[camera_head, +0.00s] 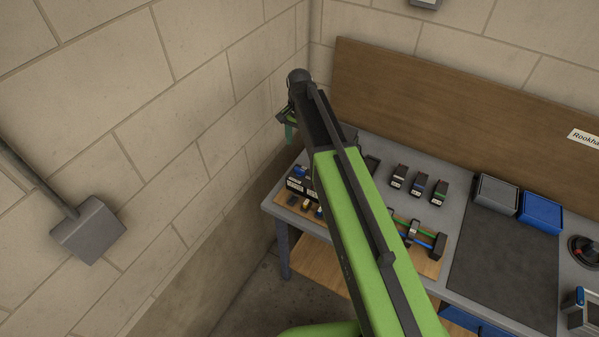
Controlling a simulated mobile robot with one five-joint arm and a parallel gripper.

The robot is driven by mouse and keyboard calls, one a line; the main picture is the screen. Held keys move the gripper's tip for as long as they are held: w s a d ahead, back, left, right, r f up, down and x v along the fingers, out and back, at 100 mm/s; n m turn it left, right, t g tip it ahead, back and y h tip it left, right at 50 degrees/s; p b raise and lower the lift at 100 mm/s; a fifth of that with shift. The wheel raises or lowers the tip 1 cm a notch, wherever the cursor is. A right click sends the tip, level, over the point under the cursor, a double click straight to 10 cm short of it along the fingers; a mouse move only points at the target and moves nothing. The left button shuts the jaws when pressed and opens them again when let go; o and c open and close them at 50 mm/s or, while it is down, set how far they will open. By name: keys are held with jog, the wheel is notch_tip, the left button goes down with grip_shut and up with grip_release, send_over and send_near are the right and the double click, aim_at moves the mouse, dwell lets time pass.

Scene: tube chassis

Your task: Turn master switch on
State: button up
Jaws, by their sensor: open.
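My arm reaches across the middle of the head view toward the wall corner. My gripper (289,128) is at its far end, above the back left of the workbench (452,215); its green fingers are partly hidden behind the dark wrist. It is open, and nothing shows between the fingers. No switch is clearly labelled. My arm hides part of the bench's left side.
Several small black modules (417,186) stand on the bench behind a wooden board (424,250) with coloured tubes. A dark mat (506,271) lies bare. Grey (495,194) and blue (541,212) boxes stand behind it. Block walls close off the left and back.

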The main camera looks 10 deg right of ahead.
aim_at(300, 169)
notch_tip(300, 169, down, 14)
jog(key=b, duration=1.1)
jog(key=shift+r+b, duration=0.25)
jog(key=shift+b, duration=0.15)
jog(key=shift+r, duration=0.1)
grip_shut()
